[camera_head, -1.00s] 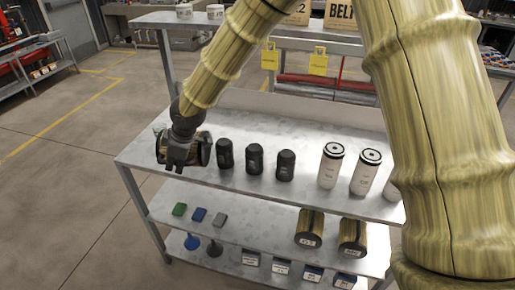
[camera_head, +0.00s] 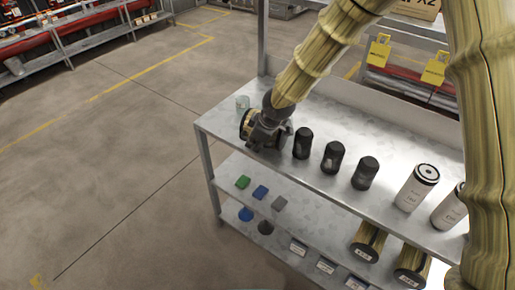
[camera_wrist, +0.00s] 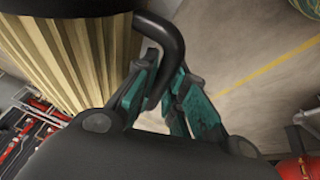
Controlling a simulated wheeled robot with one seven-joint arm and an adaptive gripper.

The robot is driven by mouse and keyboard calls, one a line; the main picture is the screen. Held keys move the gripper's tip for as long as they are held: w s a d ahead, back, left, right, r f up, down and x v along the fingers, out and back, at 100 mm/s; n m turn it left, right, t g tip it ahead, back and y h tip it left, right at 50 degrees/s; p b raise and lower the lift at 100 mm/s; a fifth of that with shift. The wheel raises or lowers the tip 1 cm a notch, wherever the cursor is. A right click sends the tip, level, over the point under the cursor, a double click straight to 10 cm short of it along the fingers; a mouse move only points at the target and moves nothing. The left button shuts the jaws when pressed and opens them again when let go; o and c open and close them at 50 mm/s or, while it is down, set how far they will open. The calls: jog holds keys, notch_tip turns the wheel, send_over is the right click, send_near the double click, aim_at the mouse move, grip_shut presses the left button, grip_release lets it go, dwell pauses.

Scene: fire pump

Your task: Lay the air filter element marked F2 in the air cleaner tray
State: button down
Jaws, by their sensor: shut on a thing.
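My gripper (camera_head: 264,138) is at the left end of the metal shelf's top. It is shut on a pleated cream air filter element (camera_head: 247,124) with black end caps. In the wrist view, the element (camera_wrist: 75,60) fills the upper left, and the teal fingers (camera_wrist: 168,78) close around its black curved handle (camera_wrist: 176,45). Its mark is not visible, so I cannot tell if it is F2. I cannot tell whether it touches the shelf top. Two similar elements (camera_head: 367,240) (camera_head: 411,264) lie on the lower shelf. I see no air cleaner tray.
Several black canisters (camera_head: 333,157) and white cylinders (camera_head: 417,188) stand along the shelf top (camera_head: 310,182). Small coloured blocks (camera_head: 260,192) are below. Open concrete floor (camera_head: 110,165) lies to the left.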

jog(key=shift+w+f, duration=0.3)
jog(key=shift+f, duration=0.05)
jog(key=shift+s+f, duration=0.1)
jog(key=shift+f, duration=0.15)
jog(key=shift+s+f+p, duration=0.15)
jog(key=shift+f+p, duration=0.1)
jog(key=shift+f, duration=0.4)
jog(key=shift+s+f+p, duration=0.15)
jog(key=shift+f+p, duration=0.1)
jog(key=shift+f, duration=0.35)
jog(key=c, duration=1.7)
grip_release()
jog(key=shift+f, duration=0.1)
jog(key=shift+c, duration=0.2)
jog(key=shift+o, duration=1.3)
jog(key=shift+s+r, duration=0.15)
jog(key=shift+r, duration=0.05)
